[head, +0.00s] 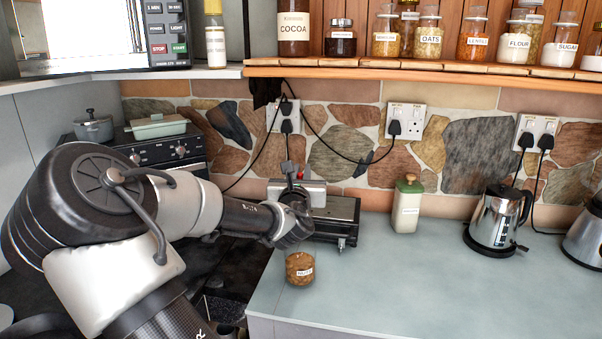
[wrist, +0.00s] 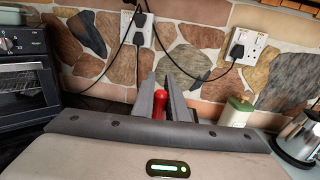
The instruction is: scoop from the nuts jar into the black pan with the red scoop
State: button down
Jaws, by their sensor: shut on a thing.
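My gripper (head: 291,172) is above the counter's left end, with its fingers pointing towards the stone wall. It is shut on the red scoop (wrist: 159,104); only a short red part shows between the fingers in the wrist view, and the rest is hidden. The nuts jar (head: 300,269), a small open glass jar of brown pieces with a white label, stands upright near the counter's left front edge. My gripper is above and behind it, apart from it. I cannot make out the black pan for certain.
A black and silver appliance (head: 334,220) stands close behind the jar. A green-lidded container (head: 407,204) and a kettle (head: 497,218) stand to the right. A jar shelf (head: 430,68) overhangs the back. The counter's front middle (head: 400,290) is clear.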

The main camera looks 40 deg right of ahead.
notch_tip(320, 180, down, 16)
jog(key=b, duration=1.2)
jog(key=shift+r, duration=0.15)
dwell(0.9)
notch_tip(320, 180, up, 14)
jog(key=p, duration=1.1)
dwell(0.4)
jog(key=shift+a, duration=0.1)
dwell(0.5)
